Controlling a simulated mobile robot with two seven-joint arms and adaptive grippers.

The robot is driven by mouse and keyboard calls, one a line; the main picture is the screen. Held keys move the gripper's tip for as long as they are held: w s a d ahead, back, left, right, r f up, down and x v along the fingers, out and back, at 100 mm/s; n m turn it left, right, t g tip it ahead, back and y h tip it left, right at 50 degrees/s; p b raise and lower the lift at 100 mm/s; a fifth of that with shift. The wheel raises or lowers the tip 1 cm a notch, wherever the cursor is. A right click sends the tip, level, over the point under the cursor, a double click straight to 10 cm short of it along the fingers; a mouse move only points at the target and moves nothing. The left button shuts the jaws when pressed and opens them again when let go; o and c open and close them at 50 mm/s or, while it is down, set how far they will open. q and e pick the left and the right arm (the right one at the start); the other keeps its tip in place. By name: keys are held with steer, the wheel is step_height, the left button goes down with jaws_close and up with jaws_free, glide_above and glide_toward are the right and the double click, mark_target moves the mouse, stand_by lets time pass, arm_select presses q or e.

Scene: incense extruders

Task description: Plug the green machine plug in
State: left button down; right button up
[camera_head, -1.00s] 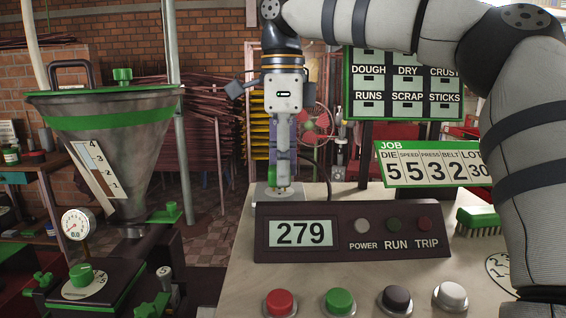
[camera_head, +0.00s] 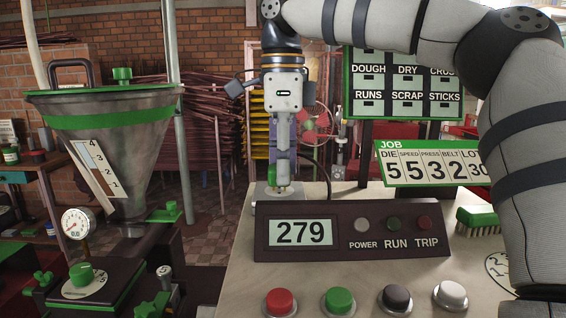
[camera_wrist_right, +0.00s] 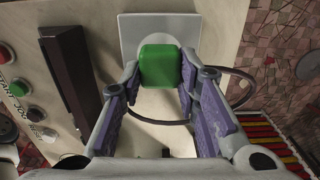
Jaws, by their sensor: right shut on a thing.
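The green plug (camera_wrist_right: 160,66) is between the two fingers of my right gripper (camera_wrist_right: 157,84). In the head view the right gripper (camera_head: 281,168) points straight down behind the display panel, and its fingers hide most of the plug. The plug is upright over a pale grey socket plate (camera_wrist_right: 130,32), which also shows in the head view (camera_head: 264,194). A little brassy metal shows at the plug's lower end, close to the plate. I cannot tell whether the prongs are in the holes. A dark cord (camera_wrist_right: 232,75) loops around from the plug. My left gripper is not in view.
A dark panel (camera_head: 352,231) reading 279 stands in front of the plate, with several push buttons (camera_head: 340,301) nearer. A green brush (camera_head: 478,221) lies right. A metal hopper (camera_head: 112,160) stands left. A green JOB sign (camera_head: 430,163) stands behind.

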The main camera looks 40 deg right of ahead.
steer(key=shift+f, duration=0.55)
stand_by(0.4)
steer(key=o, duration=1.2)
steer(key=shift+c, duration=0.2)
step_height(320, 180, up, 10)
steer(key=shift+r, duration=0.95)
